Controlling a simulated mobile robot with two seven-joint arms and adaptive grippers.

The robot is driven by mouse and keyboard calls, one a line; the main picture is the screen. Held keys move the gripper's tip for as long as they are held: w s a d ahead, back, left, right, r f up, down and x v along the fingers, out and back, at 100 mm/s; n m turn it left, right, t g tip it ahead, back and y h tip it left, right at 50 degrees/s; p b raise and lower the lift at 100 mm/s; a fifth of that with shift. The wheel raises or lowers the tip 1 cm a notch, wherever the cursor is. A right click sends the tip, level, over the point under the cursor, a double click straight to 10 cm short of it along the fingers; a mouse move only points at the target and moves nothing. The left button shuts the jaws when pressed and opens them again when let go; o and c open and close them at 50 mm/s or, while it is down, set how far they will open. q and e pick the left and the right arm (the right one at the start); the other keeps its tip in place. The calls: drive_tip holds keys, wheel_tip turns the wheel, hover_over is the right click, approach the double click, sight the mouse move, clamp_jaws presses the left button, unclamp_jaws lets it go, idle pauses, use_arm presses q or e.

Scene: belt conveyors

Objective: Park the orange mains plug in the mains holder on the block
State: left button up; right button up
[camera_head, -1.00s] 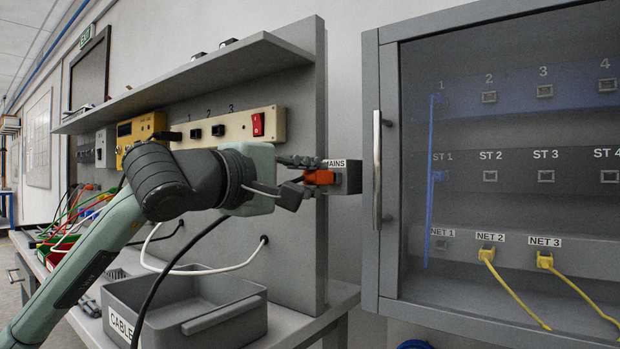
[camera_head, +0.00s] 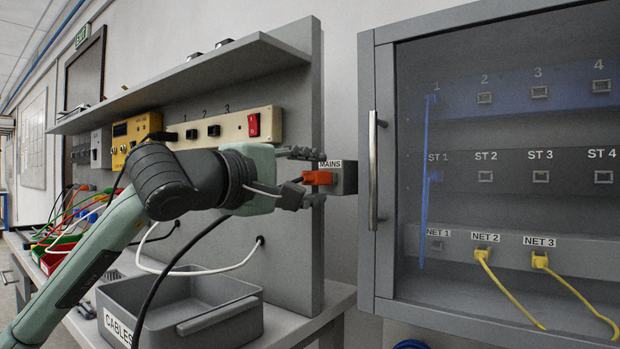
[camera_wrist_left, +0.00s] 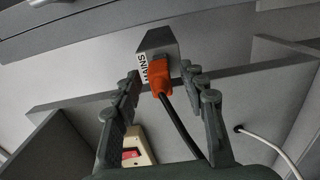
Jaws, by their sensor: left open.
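The orange mains plug (camera_head: 318,178) sits at the grey block labelled MAINS (camera_head: 345,178), on the right edge of the panel. In the left wrist view the orange plug (camera_wrist_left: 160,77) is against the face of the MAINS block (camera_wrist_left: 158,45), with its black cable running down between the fingers. My left gripper (camera_head: 305,176) is open, its fingers standing apart on either side of the plug; it also shows in the left wrist view (camera_wrist_left: 160,85). How deep the plug sits in the holder is hidden. My right gripper is not in view.
A glass-fronted cabinet (camera_head: 368,200) with a vertical handle (camera_head: 375,170) stands close to the right of the block. A grey CABLES bin (camera_head: 225,318) sits below my left arm. A power strip with a red switch (camera_head: 253,125) is on the panel behind.

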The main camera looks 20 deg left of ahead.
use_arm(q)
drive_tip(key=shift+s, duration=0.1)
drive_tip(key=v, duration=1.2)
